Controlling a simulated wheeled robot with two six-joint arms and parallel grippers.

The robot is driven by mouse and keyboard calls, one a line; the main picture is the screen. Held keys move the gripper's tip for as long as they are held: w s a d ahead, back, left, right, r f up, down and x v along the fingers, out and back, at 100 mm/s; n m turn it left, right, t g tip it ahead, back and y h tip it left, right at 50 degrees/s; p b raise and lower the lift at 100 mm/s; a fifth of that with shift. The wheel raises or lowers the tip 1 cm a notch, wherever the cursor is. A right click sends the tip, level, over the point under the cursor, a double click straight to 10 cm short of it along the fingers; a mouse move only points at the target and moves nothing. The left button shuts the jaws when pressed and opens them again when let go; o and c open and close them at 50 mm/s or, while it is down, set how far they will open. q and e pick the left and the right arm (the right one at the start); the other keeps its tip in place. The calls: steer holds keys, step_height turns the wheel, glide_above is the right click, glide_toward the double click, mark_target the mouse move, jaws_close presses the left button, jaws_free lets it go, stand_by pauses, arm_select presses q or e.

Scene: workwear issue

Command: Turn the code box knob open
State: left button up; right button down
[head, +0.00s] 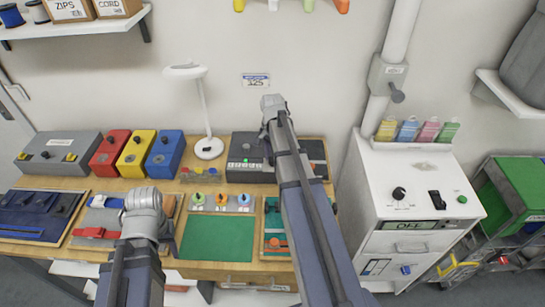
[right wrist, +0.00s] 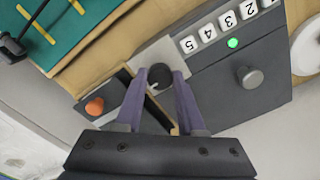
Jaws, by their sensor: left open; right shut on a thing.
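The code box (head: 242,174) is a dark box at the back middle of the bench. Its lit green lamp and white number keys show close up in the right wrist view (right wrist: 220,85). A black knob (right wrist: 161,81) sits on a light grey plate there. My right gripper (right wrist: 160,72) has its purple fingers closed on either side of this knob. In the head view my right arm hides the knob and the fingers. My left gripper (head: 143,205) is open over the left front of the bench; its fingertips are hard to see.
A grey knob (right wrist: 250,78) stands beside the green lamp. An orange knob (right wrist: 95,106) lies to the left of the fingers. A green mat (head: 217,238) is bare at mid-bench. A lamp (head: 208,147) stands behind. A white cabinet (head: 410,170) stands at right.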

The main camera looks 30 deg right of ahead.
mark_target(272, 158)
steer(key=shift+m, duration=0.6)
steer(key=c, duration=0.5)
jaws_free()
steer(key=shift+r, duration=0.15)
step_height(272, 158, up, 8)
steer(key=p, duration=0.8)
steer(key=shift+f, duration=0.2)
